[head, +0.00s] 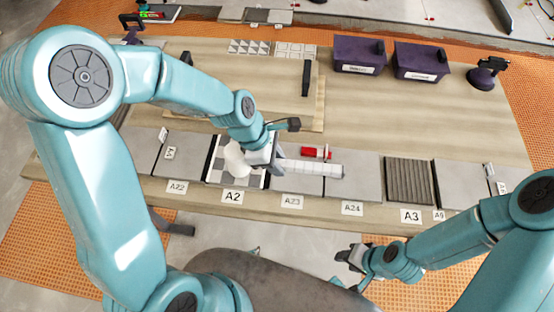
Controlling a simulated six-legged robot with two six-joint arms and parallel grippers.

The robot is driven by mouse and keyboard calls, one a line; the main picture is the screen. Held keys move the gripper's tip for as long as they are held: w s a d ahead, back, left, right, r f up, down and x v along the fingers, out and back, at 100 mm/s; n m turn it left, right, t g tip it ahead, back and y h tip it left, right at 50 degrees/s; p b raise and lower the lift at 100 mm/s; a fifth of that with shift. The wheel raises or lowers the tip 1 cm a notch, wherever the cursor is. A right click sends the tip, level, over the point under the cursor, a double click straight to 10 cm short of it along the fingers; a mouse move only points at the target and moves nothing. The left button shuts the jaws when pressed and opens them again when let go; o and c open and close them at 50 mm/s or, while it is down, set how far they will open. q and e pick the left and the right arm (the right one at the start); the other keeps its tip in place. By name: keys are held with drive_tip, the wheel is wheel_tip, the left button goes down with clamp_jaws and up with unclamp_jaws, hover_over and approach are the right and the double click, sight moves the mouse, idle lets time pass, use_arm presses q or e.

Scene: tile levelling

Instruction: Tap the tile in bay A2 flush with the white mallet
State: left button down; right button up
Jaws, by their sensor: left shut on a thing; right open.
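The tile in bay A2 (255,181) has a black-and-white checked pattern and sits behind the A2 label (232,197). My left gripper (266,158) is shut on the white mallet (237,160), over the right part of that tile. The rounded white mallet head is over the tile's middle and hides part of it. I cannot tell whether the head touches the tile, or whether the tile is flush. My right gripper (348,258) is open and empty, in front of the bench's near edge.
Plain grey tiles flank bay A2. A white segmented bar (315,168) and a red item (316,153) lie to its right. A ribbed tile (409,181) is at A3. Purple bins (359,57) stand at the back. The middle right of the bench is clear.

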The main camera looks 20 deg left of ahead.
use_arm(q)
drive_tip(key=r+p, duration=0.1)
drive_tip(key=r, duration=0.1)
drive_tip(key=r+p, duration=0.1)
drive_tip(key=r, duration=0.1)
drive_tip(key=shift+s, duration=0.2)
drive_tip(key=shift+w+f, duration=0.2)
drive_tip(key=shift+f, duration=0.1)
drive_tip(key=f+b, duration=0.2)
drive_tip(key=f, duration=0.1)
drive_tip(key=f+b, duration=0.3)
drive_tip(key=shift+s+f, duration=0.2)
drive_tip(key=shift+f, duration=0.2)
drive_tip(key=shift+w+r+p, duration=0.15)
drive_tip(key=shift+r+p, duration=0.25)
drive_tip(key=shift+r, duration=0.2)
wheel_tip(320, 180, up, 5)
drive_tip(key=p, duration=0.5)
drive_tip(key=shift+r, duration=0.15)
drive_tip(key=shift+f, duration=0.2)
use_arm(e)
wheel_tip(320, 180, up, 4)
drive_tip(key=shift+r, duration=0.1)
use_arm(q)
drive_tip(key=shift+r, duration=0.1)
use_arm(e)
drive_tip(key=shift+s, duration=0.15)
